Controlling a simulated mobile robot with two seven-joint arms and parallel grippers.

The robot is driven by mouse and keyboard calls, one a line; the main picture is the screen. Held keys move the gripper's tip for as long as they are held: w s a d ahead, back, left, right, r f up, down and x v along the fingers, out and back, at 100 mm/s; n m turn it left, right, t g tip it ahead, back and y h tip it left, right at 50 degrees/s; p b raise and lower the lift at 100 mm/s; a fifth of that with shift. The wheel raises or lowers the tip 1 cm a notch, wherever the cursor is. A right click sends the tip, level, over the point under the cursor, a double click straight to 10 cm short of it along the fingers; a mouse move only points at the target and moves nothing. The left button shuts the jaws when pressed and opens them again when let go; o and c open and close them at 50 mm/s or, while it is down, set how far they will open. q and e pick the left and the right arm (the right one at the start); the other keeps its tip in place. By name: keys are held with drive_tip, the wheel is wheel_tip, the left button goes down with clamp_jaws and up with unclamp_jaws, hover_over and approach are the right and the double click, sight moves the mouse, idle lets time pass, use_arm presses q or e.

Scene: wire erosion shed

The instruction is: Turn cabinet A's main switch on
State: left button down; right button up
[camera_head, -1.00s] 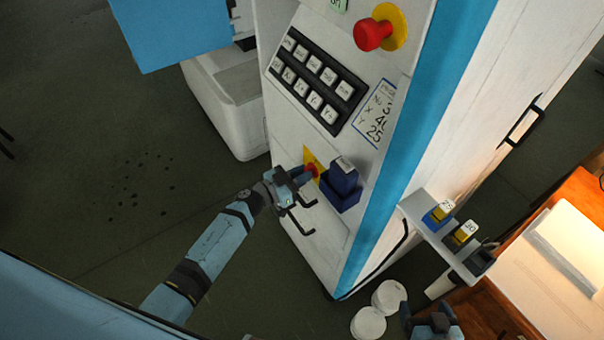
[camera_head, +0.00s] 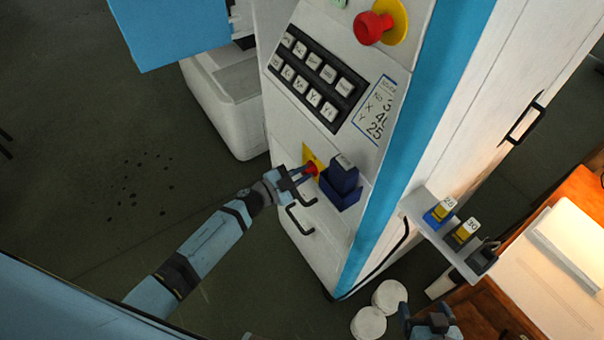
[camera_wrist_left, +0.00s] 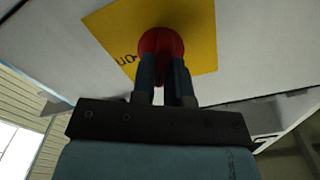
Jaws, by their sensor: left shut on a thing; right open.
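The main switch is a red knob (camera_head: 312,170) on a yellow plate (camera_head: 308,157), low on the front of the white and blue cabinet (camera_head: 340,240). In the left wrist view the red knob (camera_wrist_left: 161,42) sits in the middle of the yellow plate (camera_wrist_left: 200,30), with part of a label reading "ON" at its left. My left gripper (camera_head: 303,174) is shut on the red knob; its fingers (camera_wrist_left: 165,75) cover the knob's lower part. My right gripper (camera_head: 432,318) is at the bottom edge of the head view, open and away from the cabinet.
A dark blue box (camera_head: 340,185) sticks out just right of the switch. A black handle (camera_head: 300,218) is below it. Higher up are a keypad (camera_head: 315,78) and a red mushroom button (camera_head: 372,27). A shelf with small labelled blocks (camera_head: 440,212) juts out at right.

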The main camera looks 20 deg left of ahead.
use_arm(q)
drive_tip(key=shift+s+f+m+b, duration=0.15)
drive_tip(key=shift+m+b, duration=1.2)
drive_tip(key=shift+m, duration=1.55)
drive_tip(key=shift+w+f+m+b, duration=0.15)
drive_tip(key=shift+m+b, duration=1.15)
drive_tip(key=shift+m, duration=1.6)
drive_tip(key=shift+s, duration=0.1)
drive_tip(key=c, duration=1.1)
unclamp_jaws()
